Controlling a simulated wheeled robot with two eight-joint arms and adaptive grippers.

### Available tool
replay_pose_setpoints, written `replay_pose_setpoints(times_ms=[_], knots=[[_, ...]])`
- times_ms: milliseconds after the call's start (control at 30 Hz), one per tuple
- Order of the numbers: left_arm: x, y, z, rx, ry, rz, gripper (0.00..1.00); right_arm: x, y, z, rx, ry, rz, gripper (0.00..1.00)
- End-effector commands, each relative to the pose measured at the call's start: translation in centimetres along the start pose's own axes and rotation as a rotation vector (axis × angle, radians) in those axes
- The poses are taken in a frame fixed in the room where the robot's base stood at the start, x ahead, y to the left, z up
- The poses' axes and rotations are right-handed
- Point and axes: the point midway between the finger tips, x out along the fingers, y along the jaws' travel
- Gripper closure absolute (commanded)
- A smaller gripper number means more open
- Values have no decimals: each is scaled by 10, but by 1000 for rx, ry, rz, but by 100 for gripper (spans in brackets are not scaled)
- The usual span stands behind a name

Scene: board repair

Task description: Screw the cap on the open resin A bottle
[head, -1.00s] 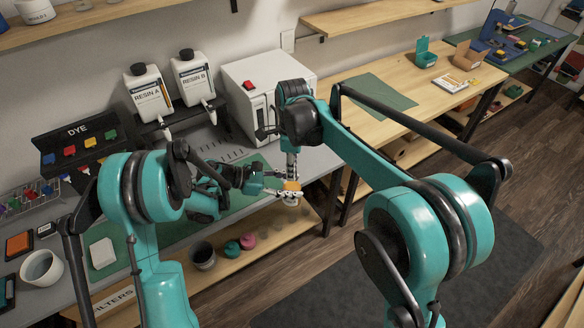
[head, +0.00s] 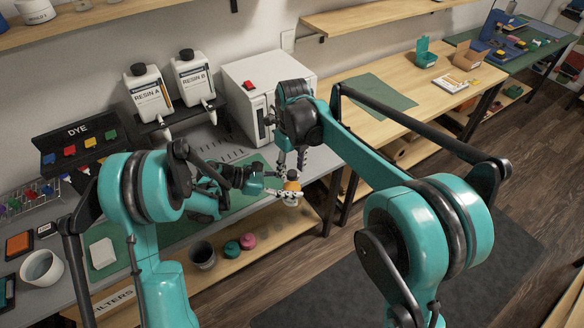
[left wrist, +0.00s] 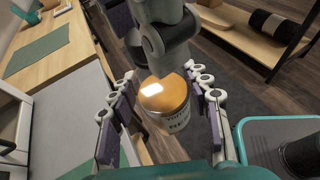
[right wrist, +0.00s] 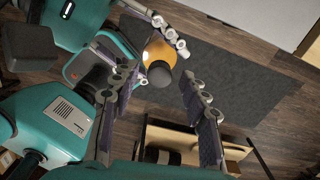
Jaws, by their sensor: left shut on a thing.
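An amber bottle (head: 291,187) with a pale label stands out over the front of the bench. My left gripper (left wrist: 165,108) is shut around it; in the left wrist view its label is too small to read surely. A black cap (right wrist: 159,74) sits on top of the bottle in the right wrist view. I cannot tell how tightly it is seated. My right gripper (right wrist: 160,90) is open, its fingers spread on either side of the cap. In the head view, the right gripper (head: 291,163) points down just above the bottle.
White RESIN A (head: 150,94) and RESIN B (head: 194,78) containers stand on a wall stand. A white machine (head: 262,90) is behind my right gripper. Pink and teal round items and a dark cup (head: 202,256) are on the lower shelf.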

Motion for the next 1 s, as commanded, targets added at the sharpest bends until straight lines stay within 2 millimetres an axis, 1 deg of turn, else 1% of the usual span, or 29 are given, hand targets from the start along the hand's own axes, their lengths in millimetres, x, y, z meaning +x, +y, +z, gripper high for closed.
replay_pose_setpoints(times_ms=[167,400,500,767,800,867,967,1000], knots=[[0,0,0,0,-1,1,100,-4,0,0,0,1,0,55],[0,0,0,0,-1,1,100,-35,0,0,-1,1,0,55],[0,0,0,0,-1,1,100,-43,0,0,-1,1,0,55],[0,0,0,0,-1,1,100,-45,0,0,-1,1,0,55],[0,0,0,0,-1,1,100,-45,0,0,-1,1,0,59],[0,0,0,0,-1,1,100,-45,0,0,-6,1,0,59],[0,0,0,0,-1,1,100,-46,0,0,-56,1,0,59],[0,0,0,0,-1,1,100,-46,0,0,-98,1,0,59]])
